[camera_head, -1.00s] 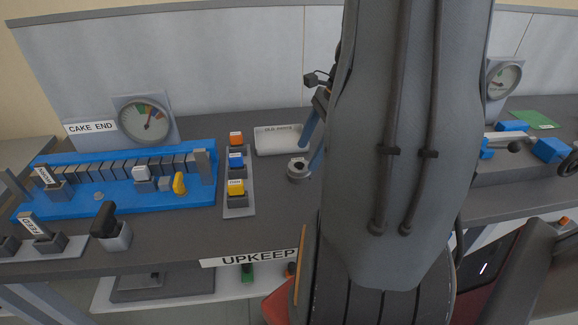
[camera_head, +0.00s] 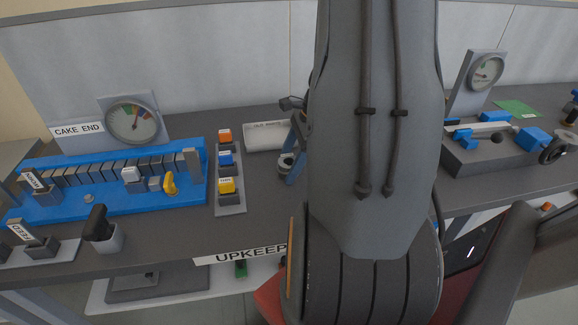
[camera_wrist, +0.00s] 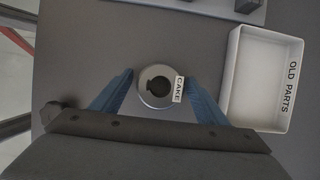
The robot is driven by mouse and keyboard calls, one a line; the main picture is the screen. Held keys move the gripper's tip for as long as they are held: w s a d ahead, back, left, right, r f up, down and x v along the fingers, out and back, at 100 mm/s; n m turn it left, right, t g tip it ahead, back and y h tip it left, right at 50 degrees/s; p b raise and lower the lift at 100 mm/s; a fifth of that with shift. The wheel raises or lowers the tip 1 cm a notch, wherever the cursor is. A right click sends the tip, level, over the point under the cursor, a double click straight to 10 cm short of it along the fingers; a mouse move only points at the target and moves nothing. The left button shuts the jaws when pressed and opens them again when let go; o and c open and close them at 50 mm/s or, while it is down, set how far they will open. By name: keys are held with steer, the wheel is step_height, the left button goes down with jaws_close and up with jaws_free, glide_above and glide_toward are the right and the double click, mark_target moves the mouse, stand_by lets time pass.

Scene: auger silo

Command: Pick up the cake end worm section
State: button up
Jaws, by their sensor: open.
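The cake end worm section is a grey metal ring (camera_wrist: 148,97) with a dark central hole and a white CAKE label. It stands on the dark bench top, and in the head view it shows as a small ring (camera_head: 286,161) right of the button strip. My gripper (camera_wrist: 160,78) is open, with one blue finger on each side of the ring and visible gaps between. In the head view my gripper (camera_head: 296,150) partly hides the ring behind a blue finger. I cannot tell the exact height of the fingertips.
A white OLD PARTS tray (camera_wrist: 238,75) stands close right of the ring in the wrist view; it is behind it in the head view (camera_head: 265,137). A strip with orange, blue and yellow blocks (camera_head: 230,208) lies left. A blue CAKE END rig (camera_head: 100,205) is further left.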

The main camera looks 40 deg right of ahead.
jaws_close()
steer(key=shift+r, duration=0.1)
